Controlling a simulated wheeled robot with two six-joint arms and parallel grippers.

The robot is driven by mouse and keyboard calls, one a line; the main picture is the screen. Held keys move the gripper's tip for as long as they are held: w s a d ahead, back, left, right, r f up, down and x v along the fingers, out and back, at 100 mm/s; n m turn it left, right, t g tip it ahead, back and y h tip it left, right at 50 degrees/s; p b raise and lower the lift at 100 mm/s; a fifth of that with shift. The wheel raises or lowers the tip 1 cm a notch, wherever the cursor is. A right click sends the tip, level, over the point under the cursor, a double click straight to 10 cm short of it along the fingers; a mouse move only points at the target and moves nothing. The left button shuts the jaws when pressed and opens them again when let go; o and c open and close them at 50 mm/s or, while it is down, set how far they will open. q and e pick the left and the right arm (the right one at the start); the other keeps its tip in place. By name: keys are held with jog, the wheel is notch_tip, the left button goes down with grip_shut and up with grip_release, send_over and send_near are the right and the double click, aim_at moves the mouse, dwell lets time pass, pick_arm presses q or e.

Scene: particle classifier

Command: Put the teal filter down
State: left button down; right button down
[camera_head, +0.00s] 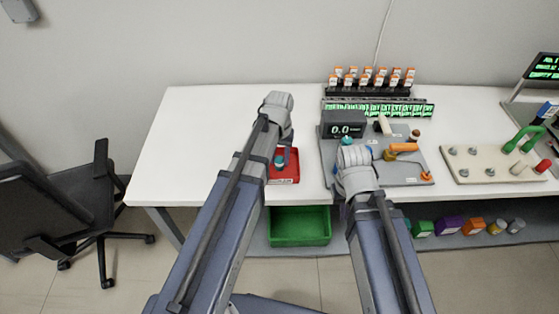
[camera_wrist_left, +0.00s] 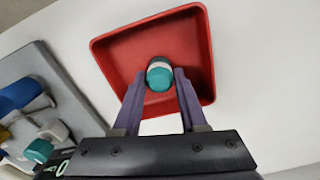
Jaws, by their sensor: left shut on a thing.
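The teal filter (camera_wrist_left: 159,77) is a small cylinder with a teal end and a white band, seen in the left wrist view over the red tray (camera_wrist_left: 198,55). My left gripper (camera_wrist_left: 160,84) is shut on it, with one purple finger on each side. In the head view the red tray (camera_head: 290,178) lies at the front of the table, and the teal filter (camera_head: 279,161) shows beside my left gripper (camera_head: 282,158). I cannot tell whether the filter touches the tray floor. My right gripper is hidden behind its own wrist in the head view.
A grey board with a display (camera_head: 343,130) reading 0.0 and several tools stands right of the tray. A rack of orange-capped vials (camera_head: 370,82) is behind it. A green bin (camera_head: 300,226) sits below the table. The left tabletop (camera_head: 205,130) is clear.

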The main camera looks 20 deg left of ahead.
aim_at(280, 158)
pick_arm(q)
jog(key=shift+f, duration=0.25)
jog(key=shift+c, duration=2.2)
grip_release()
jog(key=shift+r, duration=0.15)
notch_tip(280, 158, up, 12)
jog(key=p, duration=1.2)
jog(key=s+d+m+y, duration=0.1)
jog(key=s+d+m, duration=0.3)
jog(key=s+d, duration=0.6)
jog(key=s, duration=0.4)
jog(key=shift+s+d+r+m, duration=0.2)
jog(key=shift+s+d+m, duration=0.05)
jog(key=shift+m, duration=0.05)
